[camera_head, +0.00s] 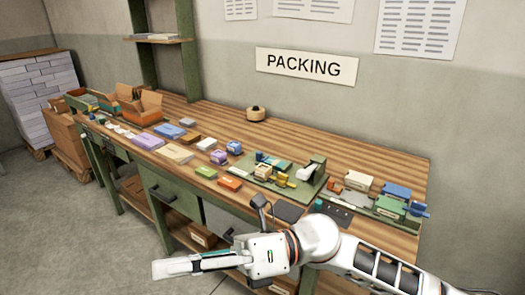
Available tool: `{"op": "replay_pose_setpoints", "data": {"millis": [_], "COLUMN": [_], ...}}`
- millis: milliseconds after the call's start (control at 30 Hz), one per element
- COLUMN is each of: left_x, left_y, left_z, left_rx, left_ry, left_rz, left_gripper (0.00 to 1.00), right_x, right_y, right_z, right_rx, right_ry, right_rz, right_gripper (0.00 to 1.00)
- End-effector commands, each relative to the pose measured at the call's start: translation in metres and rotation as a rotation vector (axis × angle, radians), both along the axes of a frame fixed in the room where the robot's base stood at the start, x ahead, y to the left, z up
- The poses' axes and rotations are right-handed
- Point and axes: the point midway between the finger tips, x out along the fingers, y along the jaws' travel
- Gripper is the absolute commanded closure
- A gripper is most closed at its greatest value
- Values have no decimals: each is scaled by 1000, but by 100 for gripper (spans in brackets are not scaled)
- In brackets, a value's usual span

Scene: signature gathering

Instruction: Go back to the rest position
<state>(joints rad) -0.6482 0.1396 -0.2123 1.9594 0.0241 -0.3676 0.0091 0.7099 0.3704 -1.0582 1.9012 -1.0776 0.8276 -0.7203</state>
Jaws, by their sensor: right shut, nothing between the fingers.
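My right arm enters from the lower right corner. My right gripper (162,268) points left in front of the workbench, over the floor side and below the level of the bench top. Its long pale fingers lie together, shut, with nothing seen between them. My left gripper is not in view. The wooden workbench (290,142) runs from the far left to the right. My right arm covers part of its near right edge and front.
Small boxes, pads and a green tray of tools (268,180) line the bench. A black pad (289,212) lies near my wrist. Green drawers (172,193) and a lower shelf are under the bench. Paper stacks (38,88) stand far left. The grey floor (70,225) at lower left is clear.

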Motion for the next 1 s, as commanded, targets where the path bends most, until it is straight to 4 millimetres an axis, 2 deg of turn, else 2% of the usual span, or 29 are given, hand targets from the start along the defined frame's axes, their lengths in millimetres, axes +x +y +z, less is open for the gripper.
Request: {"op": "replay_pose_setpoints", "data": {"millis": [133,267,367,467,567,667,767,900,1000], "left_x": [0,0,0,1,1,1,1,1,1], "left_y": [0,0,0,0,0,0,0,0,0], "left_z": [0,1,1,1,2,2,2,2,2], "left_rx": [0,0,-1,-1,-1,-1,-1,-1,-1], "left_ry": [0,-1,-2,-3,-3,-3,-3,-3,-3], "left_rz": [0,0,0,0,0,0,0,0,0], "left_gripper": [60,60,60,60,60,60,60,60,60], "right_x": [40,86,119,146,162,163,152,118,86], "right_y": [-11,-36,-64,-99,-138,-176,-212,-260,-289], "right_z": [13,1,-26,-67,-122,-180,-237,-315,-362], "right_rx": [147,259,337,412,481,542,598,670,717], "right_ry": [345,655,899,1143,1386,1606,1806,2060,2214], "right_rz": [-156,-297,-408,-523,-640,-750,-854,-998,-1093], "right_gripper": [100,100,100,100,100,100,100,100,100]}}
